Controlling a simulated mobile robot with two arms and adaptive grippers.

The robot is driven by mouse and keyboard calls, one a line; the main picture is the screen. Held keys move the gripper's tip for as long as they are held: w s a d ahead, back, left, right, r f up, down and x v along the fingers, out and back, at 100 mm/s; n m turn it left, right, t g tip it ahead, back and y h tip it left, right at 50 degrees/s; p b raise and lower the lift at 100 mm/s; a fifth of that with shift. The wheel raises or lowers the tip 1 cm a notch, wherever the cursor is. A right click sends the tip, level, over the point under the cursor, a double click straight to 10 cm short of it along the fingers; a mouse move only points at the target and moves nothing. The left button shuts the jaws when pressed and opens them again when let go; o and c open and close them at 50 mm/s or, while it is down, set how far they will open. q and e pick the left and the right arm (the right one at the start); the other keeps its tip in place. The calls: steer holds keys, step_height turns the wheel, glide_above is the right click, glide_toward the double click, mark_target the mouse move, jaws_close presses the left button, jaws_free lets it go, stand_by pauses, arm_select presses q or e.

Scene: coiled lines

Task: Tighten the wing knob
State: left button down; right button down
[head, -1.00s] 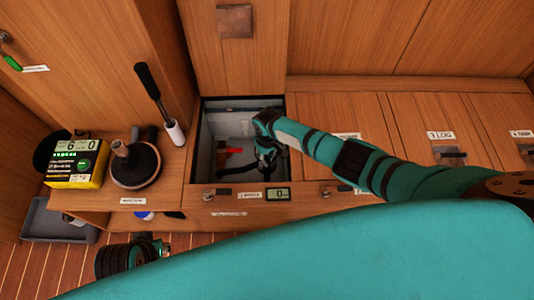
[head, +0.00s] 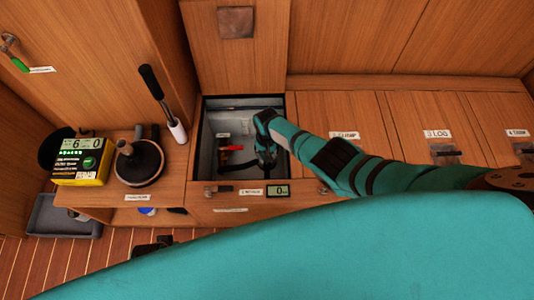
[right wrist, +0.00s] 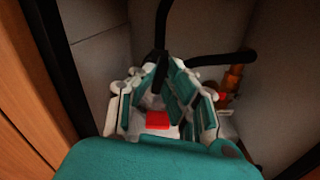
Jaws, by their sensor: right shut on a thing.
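My right gripper (head: 266,158) is down inside the open locker (head: 209,125), near its right wall. In the right wrist view its fingers (right wrist: 160,68) are closed together at the tips on a small black piece (right wrist: 161,70), which looks like the wing knob. The fingers hide most of it, so its shape and how far it is turned cannot be seen. A black hose (right wrist: 215,58) runs close to the fingertips. A red handle (head: 236,146) lies left of the gripper in the locker. A small red block shows between the fingers (right wrist: 157,121). My left gripper is not clearly visible.
The locker walls stand close around my right arm. An orange-red fitting (right wrist: 232,82) is right of the fingers. A grey tray (head: 62,222) is below.

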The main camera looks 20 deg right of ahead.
steer(key=shift+w, duration=0.1)
stand_by(0.4)
steer(key=c, duration=1.4)
jaws_free()
step_height(320, 180, up, 12)
